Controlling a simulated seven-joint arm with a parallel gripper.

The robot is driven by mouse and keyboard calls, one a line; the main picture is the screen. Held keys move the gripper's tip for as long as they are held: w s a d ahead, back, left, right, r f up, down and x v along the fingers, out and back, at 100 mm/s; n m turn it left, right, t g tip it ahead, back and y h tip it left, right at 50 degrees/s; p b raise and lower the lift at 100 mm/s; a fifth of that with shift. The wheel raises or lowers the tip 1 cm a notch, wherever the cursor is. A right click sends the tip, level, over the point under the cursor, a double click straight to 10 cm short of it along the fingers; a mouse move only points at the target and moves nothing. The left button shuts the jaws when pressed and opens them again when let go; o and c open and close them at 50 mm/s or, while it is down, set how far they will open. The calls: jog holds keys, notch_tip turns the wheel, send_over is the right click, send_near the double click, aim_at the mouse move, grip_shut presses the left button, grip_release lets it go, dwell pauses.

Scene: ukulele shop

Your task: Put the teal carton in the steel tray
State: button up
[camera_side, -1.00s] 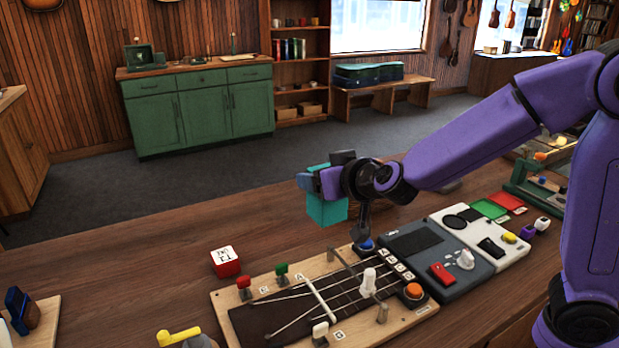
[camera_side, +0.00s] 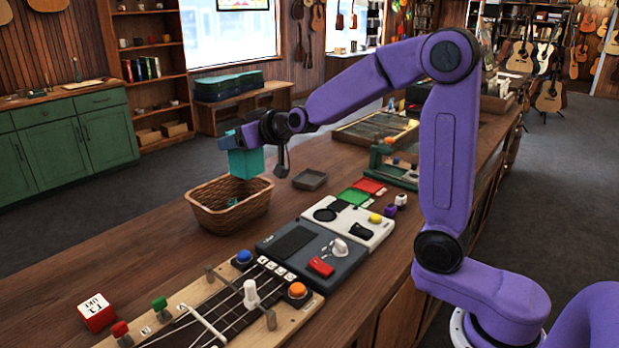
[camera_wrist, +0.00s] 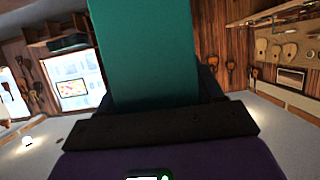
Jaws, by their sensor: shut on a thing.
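The teal carton (camera_side: 246,163) is held upright in the air over a wicker basket (camera_side: 229,207) on the wooden bench. My gripper (camera_side: 240,140) is shut on its upper part. In the wrist view the carton (camera_wrist: 144,50) fills the middle, between the jaws. A small grey tray (camera_side: 310,179), which looks like the steel tray, lies on the bench to the right of the basket and appears empty. The carton is apart from the tray. The gap between carton and basket is hard to judge.
Something teal lies in the basket. A string board (camera_side: 215,312), a dark control box (camera_side: 320,255) and a white box (camera_side: 350,220) stand in front. A red-and-white cube (camera_side: 97,312) is at left. A green-framed stand (camera_side: 394,165) is right of the tray.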

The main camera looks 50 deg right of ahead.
jog(key=s+d+f, duration=0.2)
jog(key=s+d, duration=0.2)
jog(key=d, duration=0.8)
jog(key=s+d+f, duration=0.1)
jog(key=s+d, duration=0.2)
jog(key=d, duration=0.9)
jog(key=shift+w+d+f, duration=0.95)
jog(key=shift+w+f, duration=1.2)
jog(key=shift+f, duration=0.05)
jog(key=shift+w+d+f, duration=0.95)
jog(key=shift+w+f, duration=1.15)
jog(key=shift+f, duration=0.1)
jog(key=shift+w+d+f, duration=0.95)
jog(key=shift+w+f, duration=1.2)
jog(key=shift+f, duration=0.05)
jog(key=shift+f, duration=0.1)
jog(key=o, duration=1.1)
